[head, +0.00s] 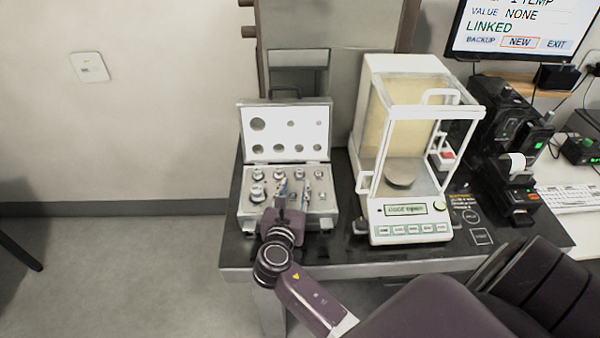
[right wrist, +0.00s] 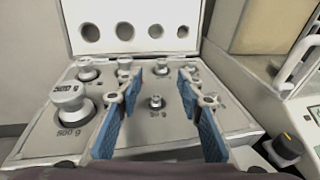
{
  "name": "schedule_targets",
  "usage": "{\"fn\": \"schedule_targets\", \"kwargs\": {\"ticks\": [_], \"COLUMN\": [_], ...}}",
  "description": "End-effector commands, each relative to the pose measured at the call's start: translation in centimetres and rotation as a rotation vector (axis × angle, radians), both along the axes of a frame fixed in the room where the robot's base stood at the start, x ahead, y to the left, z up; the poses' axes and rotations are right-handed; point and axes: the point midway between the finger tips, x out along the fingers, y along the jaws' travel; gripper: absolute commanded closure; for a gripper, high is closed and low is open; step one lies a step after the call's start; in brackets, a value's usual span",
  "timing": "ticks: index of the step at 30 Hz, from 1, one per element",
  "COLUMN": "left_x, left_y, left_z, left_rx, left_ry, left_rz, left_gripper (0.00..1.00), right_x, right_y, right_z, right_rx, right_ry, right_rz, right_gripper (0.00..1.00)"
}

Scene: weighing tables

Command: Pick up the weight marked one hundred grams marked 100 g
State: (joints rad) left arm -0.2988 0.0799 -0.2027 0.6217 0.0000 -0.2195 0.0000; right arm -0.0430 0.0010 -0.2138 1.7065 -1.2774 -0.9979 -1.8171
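An open weight case (head: 243,206) stands on the dark table, with several shiny metal knobbed weights in two rows. In the right wrist view a large weight marked 500 g (right wrist: 70,103) stands at the left. A small weight (right wrist: 156,101) stands lower between my fingers, its label too blurred to read surely. I cannot tell which weight is the 100 g one. My right gripper (head: 295,187) is over the case; its blue-padded fingers (right wrist: 155,92) are spread apart with nothing held, and they hide some weights. My left gripper is not in view.
The case lid (head: 286,131) stands raised behind the weights. A glass-walled balance (head: 410,229) stands close to the right of the case. Black devices (head: 510,150) and a keyboard (head: 568,199) are further right. The case's left side is at the table edge.

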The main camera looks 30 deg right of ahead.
Motion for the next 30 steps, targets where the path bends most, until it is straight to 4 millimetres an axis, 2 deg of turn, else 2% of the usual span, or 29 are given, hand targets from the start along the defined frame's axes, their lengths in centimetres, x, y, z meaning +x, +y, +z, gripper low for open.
{"fn": "schedule_targets", "kwargs": {"ticks": [4, 9, 19, 28, 30], "left_x": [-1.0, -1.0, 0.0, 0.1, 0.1], "left_y": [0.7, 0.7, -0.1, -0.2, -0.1], "left_z": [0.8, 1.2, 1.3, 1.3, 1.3], "left_rx": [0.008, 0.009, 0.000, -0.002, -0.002], "left_ry": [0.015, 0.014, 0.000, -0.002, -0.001], "left_rz": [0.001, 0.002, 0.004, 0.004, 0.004], "left_gripper": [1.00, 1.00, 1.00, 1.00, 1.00], "right_x": [1.4, 3.2, 3.7, 3.7, 3.7], "right_y": [-1.5, -3.2, -3.7, -3.7, -3.7], "right_z": [0.3, -0.1, -0.5, -0.5, -0.5], "right_rx": [-0.003, -0.001, 0.001, 0.001, 0.001], "right_ry": [0.001, 0.001, 0.000, 0.001, 0.001], "right_rz": [-0.003, -0.001, 0.000, 0.000, 0.000], "right_gripper": [0.66, 0.66, 0.66, 0.98, 1.00]}}
